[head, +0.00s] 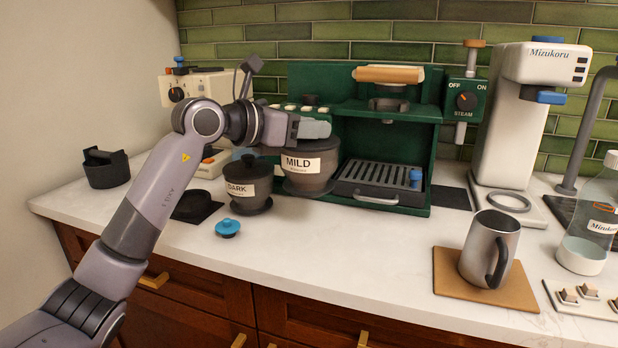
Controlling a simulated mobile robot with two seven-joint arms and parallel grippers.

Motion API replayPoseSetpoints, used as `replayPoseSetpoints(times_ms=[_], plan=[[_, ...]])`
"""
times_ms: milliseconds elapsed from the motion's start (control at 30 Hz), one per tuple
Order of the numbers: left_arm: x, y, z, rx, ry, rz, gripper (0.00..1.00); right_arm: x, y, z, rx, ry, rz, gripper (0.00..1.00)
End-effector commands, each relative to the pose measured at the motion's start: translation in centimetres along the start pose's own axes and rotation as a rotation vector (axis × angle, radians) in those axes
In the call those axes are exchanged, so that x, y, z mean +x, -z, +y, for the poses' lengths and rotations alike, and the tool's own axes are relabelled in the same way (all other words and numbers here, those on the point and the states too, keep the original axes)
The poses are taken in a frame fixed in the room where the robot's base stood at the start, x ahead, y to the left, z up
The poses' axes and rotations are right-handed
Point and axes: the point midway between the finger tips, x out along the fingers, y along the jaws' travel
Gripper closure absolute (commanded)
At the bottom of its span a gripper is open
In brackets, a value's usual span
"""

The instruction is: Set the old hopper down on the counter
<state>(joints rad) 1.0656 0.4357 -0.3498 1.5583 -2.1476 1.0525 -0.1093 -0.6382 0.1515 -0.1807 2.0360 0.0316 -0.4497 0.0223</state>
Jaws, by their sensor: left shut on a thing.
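A dark grey hopper labelled "MILD" (310,168) is at the front left of the green coffee machine. My left gripper (316,129) is shut at its top, and the fingers partly cover its upper edge. The hopper looks upright. I cannot tell whether its base touches the counter (330,235) or hangs just above it. A second, smaller dark hopper labelled "DARK" (241,188) stands on the counter just left of it, with its lid on. My right gripper is not in view.
A blue knobbed lid (228,228) lies in front of the hoppers. A cream machine (212,84) is partly behind my arm. The green coffee machine (437,150) stands to the right. A steel mug (490,247) sits on a brown mat (450,277). The front middle counter is clear.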

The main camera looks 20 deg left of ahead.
Motion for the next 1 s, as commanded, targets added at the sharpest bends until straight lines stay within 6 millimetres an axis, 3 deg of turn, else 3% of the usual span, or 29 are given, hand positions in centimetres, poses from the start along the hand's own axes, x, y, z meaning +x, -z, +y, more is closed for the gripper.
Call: replayPoseSetpoints(times_ms=[133,433,633,1000], plan=[[0.6,2.9,-0.1,0.0,0.0,-0.005,1.0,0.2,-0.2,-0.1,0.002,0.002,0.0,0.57],[1.0,5.0,0.0,0.001,0.0,-0.007,1.0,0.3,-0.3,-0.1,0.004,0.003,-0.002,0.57],[1.6,7.7,0.0,0.0,0.001,-0.006,1.0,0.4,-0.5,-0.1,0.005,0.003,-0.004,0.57],[1.7,8.2,0.0,0.002,0.0,-0.009,1.0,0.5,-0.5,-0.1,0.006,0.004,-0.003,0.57]])
